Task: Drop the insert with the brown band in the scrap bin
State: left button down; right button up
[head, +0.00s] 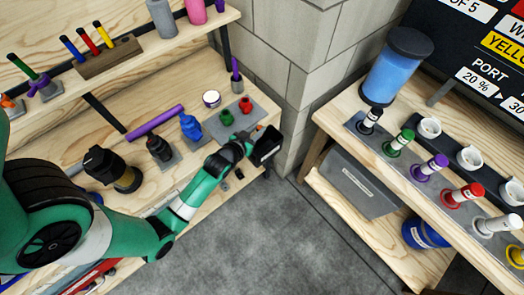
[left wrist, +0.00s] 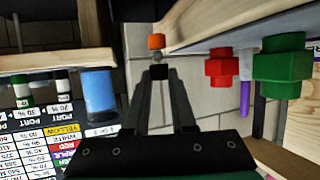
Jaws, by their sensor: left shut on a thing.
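My left gripper (head: 268,151) is at the right end of the left workbench, beside its edge and above the floor. In the left wrist view its two dark fingers (left wrist: 159,72) close together on a small piece with an orange-brown part (left wrist: 156,41) and a grey part below it. I take this piece to be the insert with the brown band; the gripper hides it in the head view. A grey bin (head: 358,187) with a white label too small to read sits on the shelf under the right table. My right gripper is not in view.
The right table (head: 335,117) carries a blue canister (head: 396,68), several banded inserts and white cups. A blue container (head: 424,233) stands on its lower shelf. Red and green fittings (head: 228,117) sit on the left bench near the gripper. Open floor (head: 270,225) lies between.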

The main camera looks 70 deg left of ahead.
pick_arm(q)
jog(key=shift+f, duration=0.55)
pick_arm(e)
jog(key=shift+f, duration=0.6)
pick_arm(q)
jog(key=c, duration=0.7)
grip_release()
jog(key=shift+o, duration=0.2)
jog(key=p+v, duration=0.3)
jog(key=v, duration=0.8)
jog(key=shift+s+d+r, duration=0.15)
jog(key=shift+s+d, duration=0.05)
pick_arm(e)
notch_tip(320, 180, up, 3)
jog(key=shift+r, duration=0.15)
